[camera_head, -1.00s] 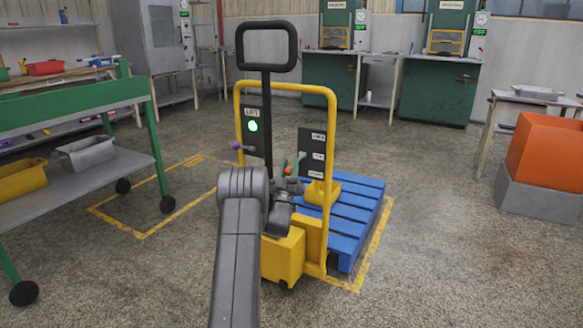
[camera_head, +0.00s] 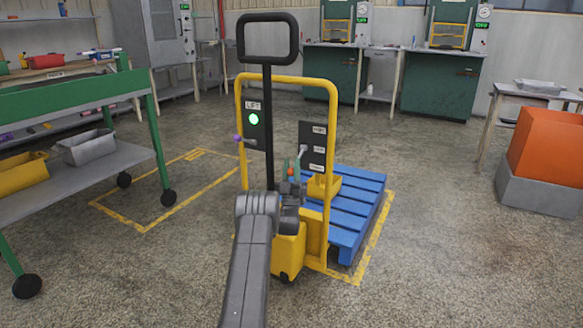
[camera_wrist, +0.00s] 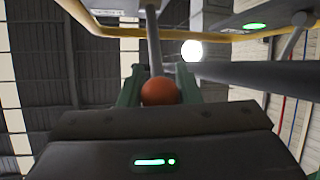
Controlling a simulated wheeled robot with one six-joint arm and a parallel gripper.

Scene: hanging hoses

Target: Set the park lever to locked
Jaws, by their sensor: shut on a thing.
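A yellow-framed lift truck (camera_head: 284,80) with a black loop handle (camera_head: 268,38) stands in front of me. My gripper (camera_head: 291,168) is at its lower middle, shut on an orange-red ball knob (camera_head: 291,171). In the wrist view, the knob (camera_wrist: 160,91) sits between the green fingers of my gripper (camera_wrist: 159,84), with a grey rod behind it. I take this knob to be on the park lever; its label cannot be read.
A left panel (camera_head: 253,105) reads LIFT, with a green light and a purple-knobbed lever (camera_head: 238,139) beside it. A labelled right panel (camera_head: 317,133) has a small grey lever. A blue pallet (camera_head: 352,205) lies behind.

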